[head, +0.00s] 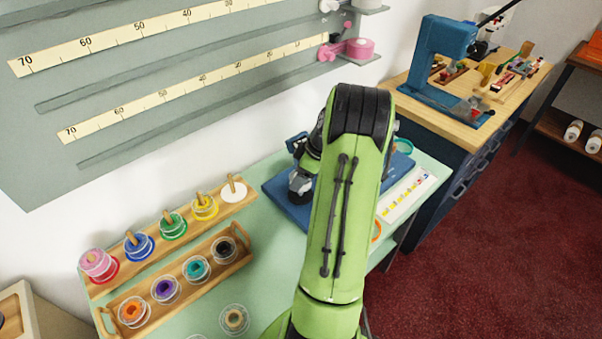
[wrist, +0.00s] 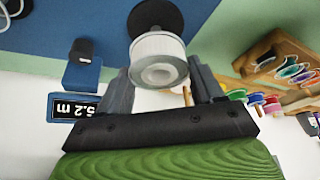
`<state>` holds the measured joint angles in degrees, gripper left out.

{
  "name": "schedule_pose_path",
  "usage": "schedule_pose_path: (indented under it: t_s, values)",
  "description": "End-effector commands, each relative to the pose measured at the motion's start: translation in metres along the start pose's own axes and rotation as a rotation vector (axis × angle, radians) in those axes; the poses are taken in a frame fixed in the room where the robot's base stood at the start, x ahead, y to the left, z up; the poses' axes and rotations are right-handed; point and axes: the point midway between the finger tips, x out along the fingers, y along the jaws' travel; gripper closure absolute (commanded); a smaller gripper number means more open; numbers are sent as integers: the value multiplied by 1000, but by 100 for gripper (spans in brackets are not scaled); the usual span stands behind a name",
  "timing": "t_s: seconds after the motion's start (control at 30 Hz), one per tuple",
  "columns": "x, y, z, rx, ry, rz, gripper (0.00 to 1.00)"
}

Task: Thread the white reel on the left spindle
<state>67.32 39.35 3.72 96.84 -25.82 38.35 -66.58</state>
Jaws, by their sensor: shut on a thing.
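The white reel (wrist: 158,48) sits between the two fingers of my gripper (wrist: 160,68) in the wrist view. My gripper is shut on it. A black round disc (wrist: 155,12) shows just beyond the reel; I cannot tell whether they touch. A wooden rack (head: 150,262) stands at the left, with pink, blue, green and yellow reels on pegs.
A wooden tray (head: 239,262) with several reels lies in front of the rack. A clear-rimmed reel (head: 234,318) lies near it on the pale green counter. A blue machine base (head: 284,196) is beside my arm. A length display (wrist: 73,107) reads 5.2 m.

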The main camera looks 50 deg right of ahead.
Motion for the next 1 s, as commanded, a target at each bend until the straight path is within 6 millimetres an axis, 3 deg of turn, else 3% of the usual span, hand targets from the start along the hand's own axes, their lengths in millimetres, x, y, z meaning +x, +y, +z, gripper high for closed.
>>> schedule_pose_path:
  t_s: [0.03,0.3,0.33,0.53,1.0]
  values:
    - [12,0,5,0,0,0,63]
    - [16,0,6,0,0,0,63]
    - [16,0,6,0,0,0,32]
    - [16,0,6,0,0,0,4]
    - [16,0,6,0,0,0,4]
